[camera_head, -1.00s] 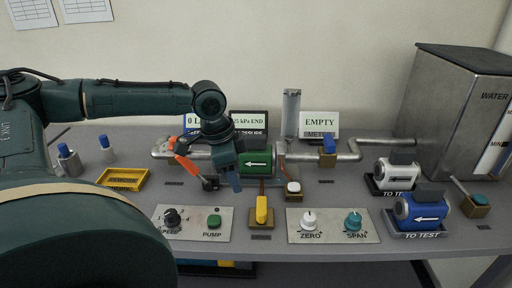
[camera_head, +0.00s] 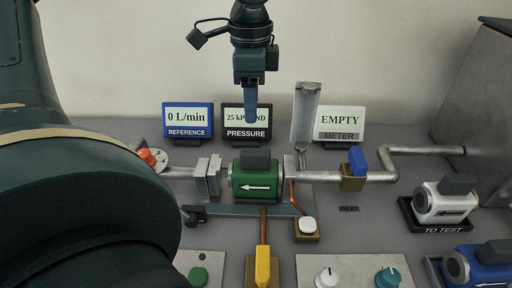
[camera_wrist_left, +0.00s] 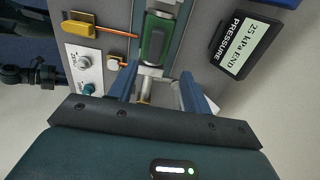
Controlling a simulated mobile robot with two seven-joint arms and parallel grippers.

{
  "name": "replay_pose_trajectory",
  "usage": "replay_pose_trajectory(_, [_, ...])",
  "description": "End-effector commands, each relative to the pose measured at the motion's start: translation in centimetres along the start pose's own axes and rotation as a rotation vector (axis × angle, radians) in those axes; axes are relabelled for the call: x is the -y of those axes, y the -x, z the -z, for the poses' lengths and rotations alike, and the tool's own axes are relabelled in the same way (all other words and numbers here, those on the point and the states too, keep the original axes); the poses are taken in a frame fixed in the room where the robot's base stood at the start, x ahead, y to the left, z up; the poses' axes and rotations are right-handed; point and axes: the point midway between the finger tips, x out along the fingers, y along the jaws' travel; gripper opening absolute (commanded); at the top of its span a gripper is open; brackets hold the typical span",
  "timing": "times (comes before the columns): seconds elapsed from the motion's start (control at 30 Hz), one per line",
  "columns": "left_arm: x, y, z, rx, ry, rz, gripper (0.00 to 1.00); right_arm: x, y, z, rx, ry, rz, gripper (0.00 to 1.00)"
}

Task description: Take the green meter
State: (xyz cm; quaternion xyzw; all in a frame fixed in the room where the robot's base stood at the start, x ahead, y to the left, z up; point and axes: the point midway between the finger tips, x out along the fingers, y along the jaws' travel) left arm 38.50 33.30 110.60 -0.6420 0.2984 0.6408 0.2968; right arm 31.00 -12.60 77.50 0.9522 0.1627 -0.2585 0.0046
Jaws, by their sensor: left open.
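The green meter (camera_head: 255,182) has a white arrow pointing left and a dark block on top. It sits in the pipe line between two grey metal flanges, above a flat base. My left gripper (camera_head: 254,118) points down above and behind the meter, apart from it, with nothing held. In the left wrist view the green meter (camera_wrist_left: 156,38) lies beyond the two blue fingers of the open left gripper (camera_wrist_left: 157,88), roughly in line with the gap between them. My right gripper is not in view.
Behind stand the reference (camera_head: 187,121), pressure (camera_head: 246,121) and meter (camera_head: 341,123) displays. A blue-handled valve (camera_head: 354,168) is on the pipe to the right. A yellow lever (camera_head: 262,267) and a white button (camera_head: 307,225) stand in front. White (camera_head: 445,203) and blue (camera_head: 478,268) meters sit at right.

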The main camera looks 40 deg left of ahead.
Motion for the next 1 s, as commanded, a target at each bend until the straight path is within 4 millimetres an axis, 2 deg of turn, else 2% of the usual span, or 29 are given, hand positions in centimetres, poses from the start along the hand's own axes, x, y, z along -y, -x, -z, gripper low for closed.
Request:
replay_pose_trajectory(0.13, [-0.2, -1.3, 0.1, 0.005, -0.003, -0.004, 0.49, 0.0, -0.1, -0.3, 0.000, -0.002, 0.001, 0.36])
replay_pose_trajectory(0.4, [-0.2, -6.4, 0.1, 0.006, -0.003, -0.004, 0.49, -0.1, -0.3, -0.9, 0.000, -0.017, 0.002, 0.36])
replay_pose_trajectory(0.67, [-0.3, -8.3, 0.1, 0.005, -0.003, -0.002, 0.49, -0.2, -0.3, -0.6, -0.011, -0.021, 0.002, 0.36])
replay_pose_trajectory(0.9, [-0.9, -11.8, 0.7, 0.006, -0.003, -0.003, 0.49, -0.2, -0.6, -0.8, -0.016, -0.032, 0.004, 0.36])
replay_pose_trajectory(1.0, [-0.8, -12.8, 0.7, 0.005, -0.002, -0.002, 0.49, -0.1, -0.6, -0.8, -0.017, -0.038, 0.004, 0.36])
